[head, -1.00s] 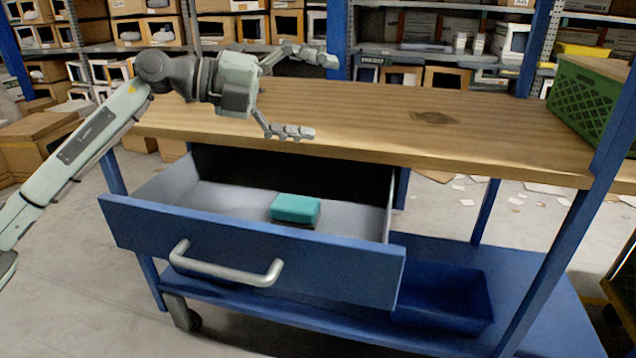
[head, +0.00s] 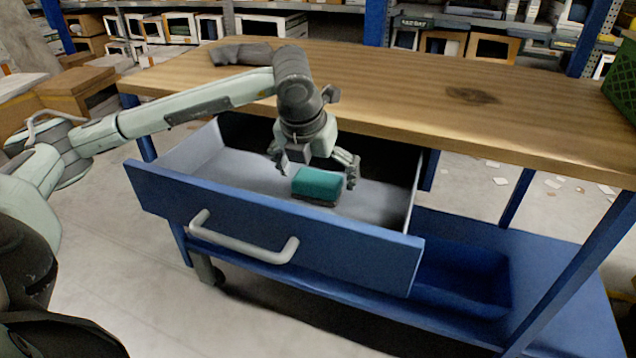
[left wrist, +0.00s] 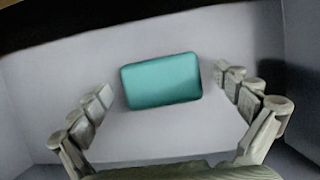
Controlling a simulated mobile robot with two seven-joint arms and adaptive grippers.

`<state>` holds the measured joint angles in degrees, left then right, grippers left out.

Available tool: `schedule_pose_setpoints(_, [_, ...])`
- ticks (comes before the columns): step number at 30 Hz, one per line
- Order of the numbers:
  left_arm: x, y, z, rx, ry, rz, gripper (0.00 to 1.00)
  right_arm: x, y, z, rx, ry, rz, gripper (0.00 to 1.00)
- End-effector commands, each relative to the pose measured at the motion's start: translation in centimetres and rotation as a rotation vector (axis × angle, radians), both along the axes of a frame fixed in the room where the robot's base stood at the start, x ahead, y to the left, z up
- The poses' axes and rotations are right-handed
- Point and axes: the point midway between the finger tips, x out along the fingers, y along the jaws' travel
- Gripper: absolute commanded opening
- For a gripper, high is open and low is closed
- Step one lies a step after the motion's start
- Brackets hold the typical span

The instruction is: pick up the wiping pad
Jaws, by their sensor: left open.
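The wiping pad (head: 317,184) is a teal block with a dark underside. It lies on the grey floor of the open blue drawer (head: 262,222). My left gripper (head: 318,170) points down into the drawer, just above and behind the pad. In the left wrist view the pad (left wrist: 161,80) lies between and ahead of the two spread fingers of my left gripper (left wrist: 160,95), with drawer floor showing on both sides. The left gripper is open and empty. My right gripper is not in view.
The drawer has a metal handle (head: 243,242) and raised walls around the pad. The wooden worktop (head: 420,92) overhangs the back of the drawer. A blue bin (head: 465,275) sits on the lower shelf at right. A green crate (head: 622,88) stands at the worktop's right end.

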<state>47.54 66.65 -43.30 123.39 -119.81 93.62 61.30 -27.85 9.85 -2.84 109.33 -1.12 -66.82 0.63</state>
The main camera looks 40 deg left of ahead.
Motion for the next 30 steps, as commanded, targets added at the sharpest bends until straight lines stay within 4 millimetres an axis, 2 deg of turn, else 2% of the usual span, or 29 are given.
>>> schedule_pose_setpoints(4, [0.42, 0.08, -1.13, -0.002, 0.001, -0.002, 1.0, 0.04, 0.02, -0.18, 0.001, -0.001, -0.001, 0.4])
schedule_pose_setpoints(11, [0.46, 0.07, -1.19, -0.002, -0.001, -0.003, 0.99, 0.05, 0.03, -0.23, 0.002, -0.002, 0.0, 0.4])
schedule_pose_setpoints(23, [0.46, 0.07, -1.14, -0.002, -0.001, -0.002, 0.49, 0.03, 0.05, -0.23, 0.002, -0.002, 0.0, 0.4])
schedule_pose_setpoints(30, [0.47, 0.07, -1.07, -0.002, -0.002, -0.002, 0.48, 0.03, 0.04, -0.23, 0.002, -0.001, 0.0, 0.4])
